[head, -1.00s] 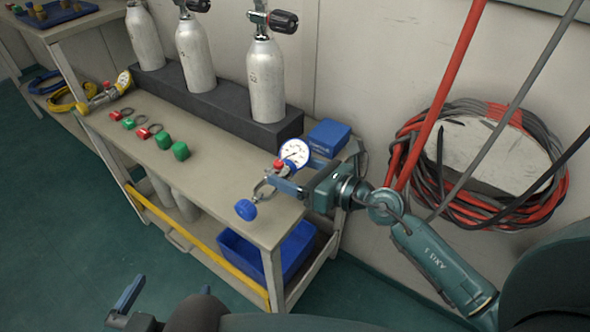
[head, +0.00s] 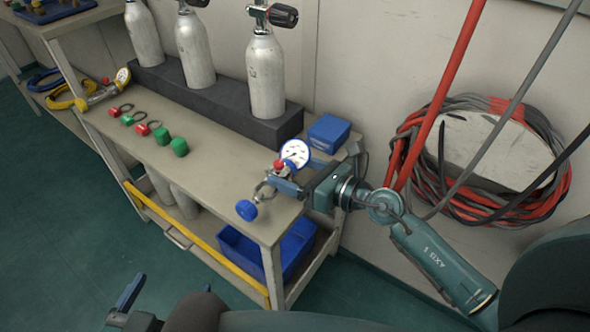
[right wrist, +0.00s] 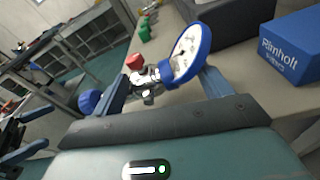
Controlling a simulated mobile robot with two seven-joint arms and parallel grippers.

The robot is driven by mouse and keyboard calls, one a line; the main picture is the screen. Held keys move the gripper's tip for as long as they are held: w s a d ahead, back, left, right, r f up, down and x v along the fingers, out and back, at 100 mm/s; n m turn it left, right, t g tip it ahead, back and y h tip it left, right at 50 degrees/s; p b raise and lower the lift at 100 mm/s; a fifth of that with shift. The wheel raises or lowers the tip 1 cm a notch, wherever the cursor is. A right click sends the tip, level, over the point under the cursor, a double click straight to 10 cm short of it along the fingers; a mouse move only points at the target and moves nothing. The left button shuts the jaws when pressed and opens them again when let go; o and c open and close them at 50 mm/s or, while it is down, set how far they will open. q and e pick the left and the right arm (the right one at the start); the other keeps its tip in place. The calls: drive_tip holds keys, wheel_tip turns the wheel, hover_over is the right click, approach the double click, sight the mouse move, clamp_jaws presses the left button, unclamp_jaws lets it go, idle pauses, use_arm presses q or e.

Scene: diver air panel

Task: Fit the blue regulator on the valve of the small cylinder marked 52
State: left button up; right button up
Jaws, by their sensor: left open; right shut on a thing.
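The blue regulator (head: 295,153) has a white dial with a blue rim, a red knob and a blue knob (head: 246,210) on its yoke. My right gripper (head: 284,184) is shut on its metal body and holds it over the right end of the bench; the regulator also shows in the right wrist view (right wrist: 187,52). Small grey cylinders stand upright in a dark rack, and the nearest one (head: 267,78) has a valve with a black knob (head: 283,15). Its number is too small to read. My left gripper (head: 128,296) is at the bottom left, open and empty, away from the bench.
The dark rack (head: 225,113) runs along the back of the bench (head: 215,165). A blue box (head: 328,133) stands at its right end. Red and green caps (head: 180,147) and a yellow regulator (head: 104,93) lie to the left. A hose coil (head: 485,160) hangs on the wall.

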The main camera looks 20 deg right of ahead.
use_arm(q)
drive_tip(key=shift+f+b, duration=0.65)
drive_tip(key=shift+b, duration=0.05)
use_arm(e)
drive_tip(key=shift+f, duration=1)
idle(0.8)
drive_tip(key=o, duration=1.9)
drive_tip(key=shift+f, duration=0.2)
drive_tip(key=shift+s+d, duration=0.3)
drive_tip(key=shift+s, duration=0.05)
use_arm(q)
drive_tip(key=r+t+b, duration=0.1)
drive_tip(key=w+d+r+m+t+h+b, duration=0.1)
drive_tip(key=shift+t, duration=0.4)
use_arm(e)
drive_tip(key=v, duration=1.2)
drive_tip(key=shift+r, duration=0.2)
